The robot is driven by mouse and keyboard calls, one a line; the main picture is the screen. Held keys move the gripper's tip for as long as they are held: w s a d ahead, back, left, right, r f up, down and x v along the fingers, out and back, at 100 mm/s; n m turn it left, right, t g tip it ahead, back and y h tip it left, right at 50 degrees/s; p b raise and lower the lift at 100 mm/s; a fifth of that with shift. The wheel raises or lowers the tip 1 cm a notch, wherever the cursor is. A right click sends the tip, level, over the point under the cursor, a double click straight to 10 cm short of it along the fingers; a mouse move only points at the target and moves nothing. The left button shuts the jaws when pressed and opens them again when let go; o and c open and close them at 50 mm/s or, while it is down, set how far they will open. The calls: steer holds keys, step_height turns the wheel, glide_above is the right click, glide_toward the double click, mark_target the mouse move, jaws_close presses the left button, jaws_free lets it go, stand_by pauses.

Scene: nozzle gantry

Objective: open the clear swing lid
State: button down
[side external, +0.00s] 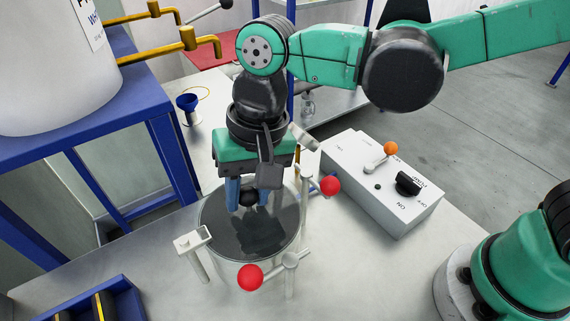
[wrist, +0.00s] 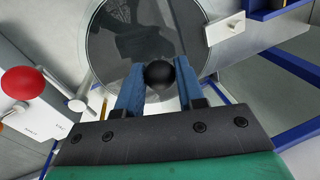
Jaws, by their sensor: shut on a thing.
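The clear swing lid (side external: 222,237) is a dark, see-through round disc lying flat on top of a round vessel on the table. Its surface also shows in the wrist view (wrist: 110,50). A black ball knob (wrist: 159,75) stands on the lid. My gripper (side external: 249,200) points down over the lid, its blue fingers on either side of the knob. In the wrist view my gripper (wrist: 159,80) is shut on the knob. The lid's far edge is partly hidden behind my gripper in the side view.
Posts with red balls (side external: 250,277) (side external: 330,185) and a white bracket (side external: 193,240) stand around the vessel. A white control box (side external: 385,190) with an orange-tipped lever is at the right. A blue tray (side external: 100,305) is at front left. A large white tank (side external: 50,70) stands at left.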

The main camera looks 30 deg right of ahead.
mark_target(211, 189)
steer(key=shift+w, duration=0.1)
stand_by(0.4)
steer(key=shift+w+a+n+g, duration=0.1)
steer(key=shift+w+n+g, duration=0.2)
steer(key=shift+w+n, duration=1.05)
steer(key=n, duration=0.1)
steer(key=w+n, duration=0.1)
steer(key=n, duration=0.1)
steer(key=shift+w+a, duration=0.25)
steer(key=shift+a, duration=0.15)
steer(key=n, duration=0.1)
steer(key=w+a+n+g, duration=0.1)
steer(key=shift+w+a+n, duration=0.15)
steer(key=shift+w+n, duration=0.15)
steer(key=shift+n, duration=0.05)
steer(key=w+a+n+g+h, duration=0.1)
steer(key=w+a+n, duration=0.1)
steer(key=a+n, duration=0.4)
steer(key=shift+w+a+n+h, duration=0.3)
steer(key=shift+w+n+h, duration=0.1)
steer(key=shift+n, duration=1.5)
